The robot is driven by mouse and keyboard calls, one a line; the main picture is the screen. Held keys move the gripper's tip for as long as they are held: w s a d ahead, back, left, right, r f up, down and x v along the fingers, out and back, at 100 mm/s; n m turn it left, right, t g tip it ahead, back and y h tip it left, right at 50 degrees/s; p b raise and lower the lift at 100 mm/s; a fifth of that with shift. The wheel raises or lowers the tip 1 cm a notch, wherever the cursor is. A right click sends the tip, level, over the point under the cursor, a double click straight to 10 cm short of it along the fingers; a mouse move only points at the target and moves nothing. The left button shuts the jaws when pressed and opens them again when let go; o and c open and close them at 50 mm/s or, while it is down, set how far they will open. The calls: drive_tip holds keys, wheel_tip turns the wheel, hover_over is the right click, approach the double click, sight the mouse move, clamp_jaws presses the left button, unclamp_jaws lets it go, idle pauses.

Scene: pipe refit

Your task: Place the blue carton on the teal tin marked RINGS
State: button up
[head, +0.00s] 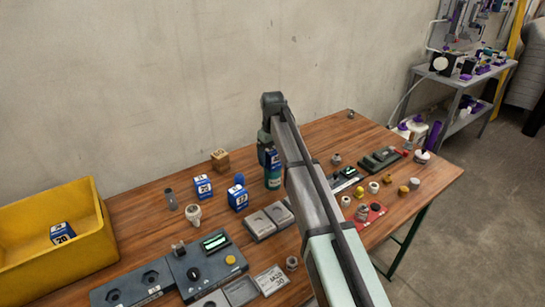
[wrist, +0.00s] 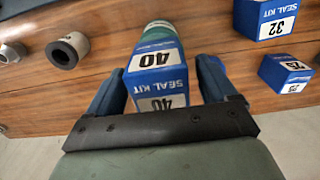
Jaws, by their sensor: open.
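The blue carton (wrist: 160,58), labelled SEAL KIT 40, lies between the two fingers of my open gripper (wrist: 161,70) in the wrist view. Its end face also reads 40. The teal tin (wrist: 160,29) shows directly beyond the carton. In the head view the carton (head: 273,156) appears to stand on top of the teal tin (head: 272,181), partly behind my arm. No RINGS marking can be read. My gripper (head: 268,150) is at the carton in the head view, largely hidden. I cannot tell whether the fingers touch the carton.
Other blue-and-white cartons (head: 203,187) (head: 238,199) stand left of the tin. A yellow bin (head: 90,245) holding one carton is at far left. Grey trays (head: 260,226) and a control box (head: 205,262) lie in front. Small fittings crowd the table's right side.

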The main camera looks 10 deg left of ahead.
sight(273, 150)
wheel_tip(273, 150, up, 12)
drive_tip(key=shift+f, duration=0.25)
idle(0.6)
